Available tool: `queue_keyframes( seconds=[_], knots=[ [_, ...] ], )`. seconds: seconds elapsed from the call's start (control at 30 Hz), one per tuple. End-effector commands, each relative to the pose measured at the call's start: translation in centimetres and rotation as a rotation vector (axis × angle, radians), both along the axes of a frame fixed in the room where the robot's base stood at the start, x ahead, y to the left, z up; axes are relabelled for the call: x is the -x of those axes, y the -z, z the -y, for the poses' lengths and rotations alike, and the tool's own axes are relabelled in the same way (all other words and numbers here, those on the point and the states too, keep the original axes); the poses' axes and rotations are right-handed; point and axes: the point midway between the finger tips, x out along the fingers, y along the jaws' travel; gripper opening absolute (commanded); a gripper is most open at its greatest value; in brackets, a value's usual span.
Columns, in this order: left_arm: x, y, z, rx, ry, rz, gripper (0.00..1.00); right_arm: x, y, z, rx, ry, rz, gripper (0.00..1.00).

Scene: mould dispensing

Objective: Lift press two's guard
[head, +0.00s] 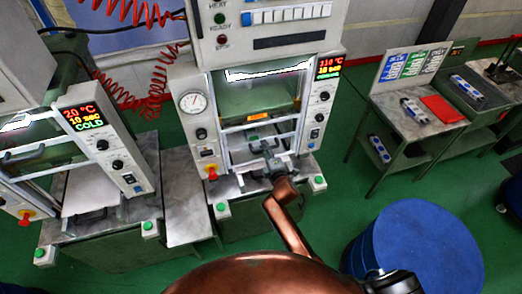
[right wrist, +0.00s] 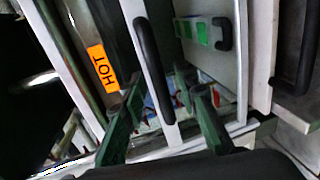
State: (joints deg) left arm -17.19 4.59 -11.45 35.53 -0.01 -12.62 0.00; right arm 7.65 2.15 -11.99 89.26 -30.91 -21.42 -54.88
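Press two (head: 188,127), the middle press, has a lit display reading 110 °C and 10 sec. Its guard (head: 232,129), a pale frame with crossbars, stands down across the front opening. In the right wrist view a black bar handle (right wrist: 147,62) is fixed along a white guard bar. My right gripper (head: 258,141) is at the guard's front. In the right wrist view its two green fingers (right wrist: 160,92) are apart, with the lower part of the handle between them. I cannot tell whether they touch it. My left gripper is not in view.
An orange HOT label (head: 258,116) is on press two. A cold press (head: 110,135) stands at left, with a grey side table (head: 188,190) between. A blue drum (head: 425,245) stands at front right. Side tables (head: 395,115) stand beyond it. Green floor between is clear.

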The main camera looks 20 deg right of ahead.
Motion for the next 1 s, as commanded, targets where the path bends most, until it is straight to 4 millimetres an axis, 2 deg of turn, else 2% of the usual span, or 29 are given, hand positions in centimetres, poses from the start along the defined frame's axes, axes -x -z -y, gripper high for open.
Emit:
queue_keyframes(
  seconds=[0.2,0.6,1.0],
  knots=[
    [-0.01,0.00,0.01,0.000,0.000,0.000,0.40,0.00,0.05,-0.01,-0.001,0.000,-0.001,0.27],
    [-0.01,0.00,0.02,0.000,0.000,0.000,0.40,0.02,0.07,0.02,-0.001,0.000,-0.001,0.00],
    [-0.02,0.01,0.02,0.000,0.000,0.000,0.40,0.05,0.10,0.08,-0.001,0.001,-0.002,0.00]
  ],
)
